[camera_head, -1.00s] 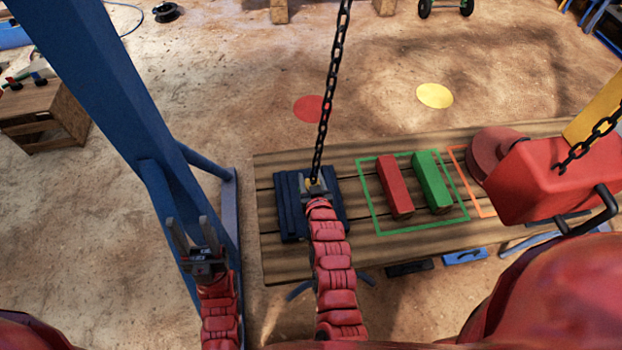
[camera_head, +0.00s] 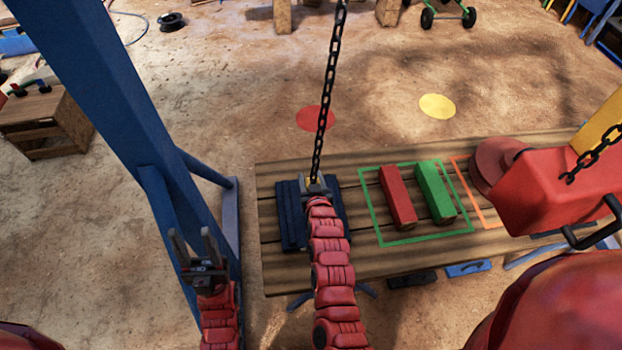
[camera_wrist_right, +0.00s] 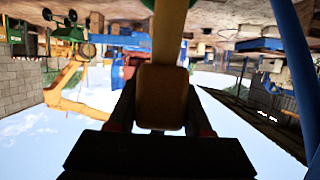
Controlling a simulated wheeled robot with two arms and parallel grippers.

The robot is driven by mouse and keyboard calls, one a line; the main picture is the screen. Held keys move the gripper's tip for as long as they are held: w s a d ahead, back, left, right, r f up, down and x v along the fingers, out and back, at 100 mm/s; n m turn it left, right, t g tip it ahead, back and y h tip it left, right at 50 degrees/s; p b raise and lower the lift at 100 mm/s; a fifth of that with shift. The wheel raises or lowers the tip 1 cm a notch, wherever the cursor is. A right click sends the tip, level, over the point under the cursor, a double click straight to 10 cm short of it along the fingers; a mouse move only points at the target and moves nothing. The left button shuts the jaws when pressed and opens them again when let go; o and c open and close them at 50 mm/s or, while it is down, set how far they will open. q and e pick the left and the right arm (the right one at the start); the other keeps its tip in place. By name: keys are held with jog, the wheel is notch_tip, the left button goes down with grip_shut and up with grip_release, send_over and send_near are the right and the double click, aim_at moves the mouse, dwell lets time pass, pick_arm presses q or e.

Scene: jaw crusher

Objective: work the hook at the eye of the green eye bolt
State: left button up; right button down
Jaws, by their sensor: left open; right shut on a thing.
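My right gripper (camera_head: 315,187) is shut on the yellow hook (camera_wrist_right: 160,98) at the lower end of a black chain (camera_head: 325,100). It is over the dark blue slatted block (camera_head: 290,215) on the wooden table. In the right wrist view the yellow piece sits between the two dark fingers; the hook's tip is not clear. I cannot make out the green eye bolt or its eye in either view, so I cannot tell how the hook stands to it. My left gripper (camera_head: 194,240) is open and empty, in front of the blue post.
The blue post (camera_head: 110,110) rises at the left. On the wooden table (camera_head: 300,275), a red bar (camera_head: 397,195) and a green bar (camera_head: 435,192) lie in a green outline. A red machine body (camera_head: 550,190) with another chain is at the right.

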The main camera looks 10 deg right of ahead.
jog(key=shift+w+r, duration=0.15)
jog(key=shift+r, duration=0.05)
jog(key=shift+w+r, duration=0.45)
jog(key=shift+r, duration=0.15)
jog(key=shift+w+r, duration=0.45)
jog(key=shift+r, duration=0.1)
jog(key=shift+r, duration=0.1)
jog(key=shift+c, duration=1.2)
grip_release()
jog(key=shift+s, duration=0.1)
